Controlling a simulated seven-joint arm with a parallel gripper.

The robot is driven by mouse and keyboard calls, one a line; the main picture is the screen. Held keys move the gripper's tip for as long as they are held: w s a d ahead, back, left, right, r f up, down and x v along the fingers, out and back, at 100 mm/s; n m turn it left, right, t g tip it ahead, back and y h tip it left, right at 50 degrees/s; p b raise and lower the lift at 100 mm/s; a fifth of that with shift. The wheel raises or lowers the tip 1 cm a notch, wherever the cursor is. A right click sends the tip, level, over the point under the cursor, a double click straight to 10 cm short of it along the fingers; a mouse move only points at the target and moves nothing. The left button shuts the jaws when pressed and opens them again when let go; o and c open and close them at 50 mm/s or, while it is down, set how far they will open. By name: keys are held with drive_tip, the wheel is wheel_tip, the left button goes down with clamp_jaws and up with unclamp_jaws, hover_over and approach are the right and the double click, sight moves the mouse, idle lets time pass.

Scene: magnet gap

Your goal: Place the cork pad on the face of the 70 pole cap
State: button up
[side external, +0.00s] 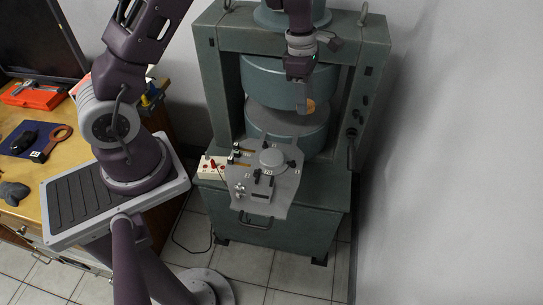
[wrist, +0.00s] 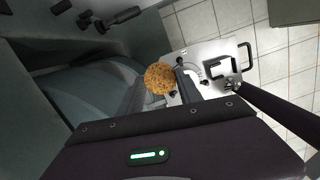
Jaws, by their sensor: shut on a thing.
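The round speckled cork pad (wrist: 160,77) is between the fingertips of my gripper (wrist: 163,85) in the wrist view. It also shows in the side external view (side external: 310,106) as a small tan disc under my gripper (side external: 305,97), in front of the magnet's gap. My gripper is shut on the pad. A pale grey round cap (side external: 271,158) sits on the grey tray (side external: 278,201) in front of the magnet, left of and below my gripper in the picture. Small labels stand by the tray's parts, too small to read surely, so I cannot tell which is the 70 pole cap.
The green magnet frame (side external: 376,75) surrounds the upper pole (side external: 262,82) and lower pole (side external: 305,137). The tray holds several small dark tools and a block. A white box with red knobs (side external: 212,166) is left of the tray. A wooden bench (side external: 62,185) stands at far left.

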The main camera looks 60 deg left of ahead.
hover_over(272, 157)
drive_tip(key=shift+m, duration=0.4)
drive_tip(key=f, duration=1.4)
drive_tip(key=shift+s+a+f, duration=0.15)
drive_tip(key=shift+a+f, duration=0.05)
drive_tip(key=shift+f, duration=0.15)
drive_tip(key=o, duration=1.3)
drive_tip(key=shift+f, duration=0.1)
